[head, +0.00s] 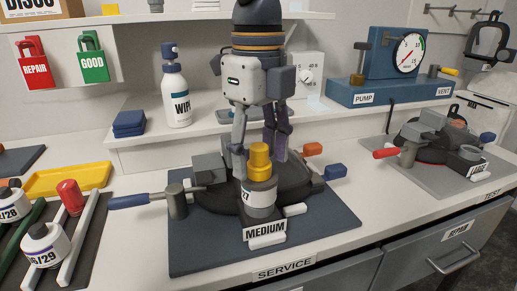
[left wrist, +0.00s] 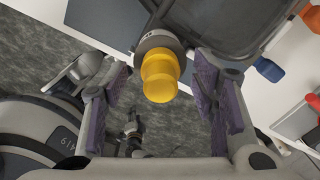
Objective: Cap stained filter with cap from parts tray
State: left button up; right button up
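The filter stands on the dark service fixture above the MEDIUM plate (head: 265,231). My left gripper (head: 262,153) comes down from above, with its fingers on either side of the cap. In the left wrist view the cap (left wrist: 160,78) lies between the spread fingers, with a gap on both sides. The left gripper is open and holds nothing. Whether the cap is fully seated cannot be told.
A blue-handled clamp (head: 140,200) stands left of the filter. At far left are a yellow tray (head: 70,180), a red cap (head: 70,196) and labelled bottles (head: 45,247). A wipe bottle (head: 176,92) and pump unit (head: 385,85) stand behind. The mat's front left is clear.

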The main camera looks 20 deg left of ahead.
pick_arm(q)
jog(key=shift+r, duration=0.1)
notch_tip(320, 180, up, 12)
dwell(0.4)
